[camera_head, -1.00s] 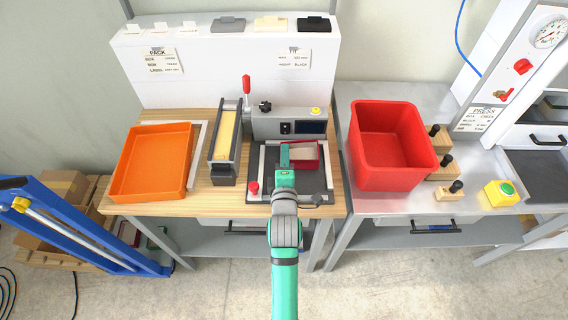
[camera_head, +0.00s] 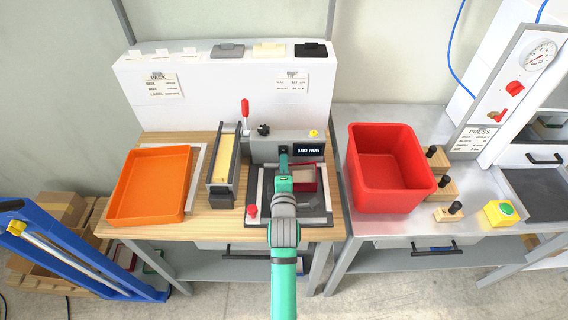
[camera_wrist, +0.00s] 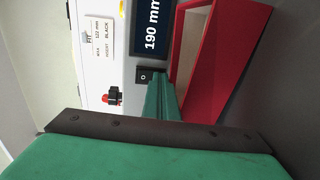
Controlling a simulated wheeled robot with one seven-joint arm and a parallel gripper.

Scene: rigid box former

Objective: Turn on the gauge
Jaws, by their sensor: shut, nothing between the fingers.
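The gauge (camera_head: 262,150) is a grey unit at the back of the wooden bench. Its display (camera_head: 309,150) is lit, and the wrist view shows the display (camera_wrist: 152,25) reading 190 mm. A small black rocker switch (camera_head: 284,149) sits left of the display; the switch also shows in the wrist view (camera_wrist: 146,76). My gripper (camera_head: 283,160) is shut and empty, its green fingertips (camera_wrist: 157,82) right at the switch. I cannot tell whether they still touch it.
A red open box (camera_head: 304,178) lies on the dark plate just right of my gripper. A red lever (camera_head: 245,108) and black knob (camera_head: 263,130) stand to the left. An orange tray (camera_head: 150,188) and a red bin (camera_head: 388,170) flank the work area.

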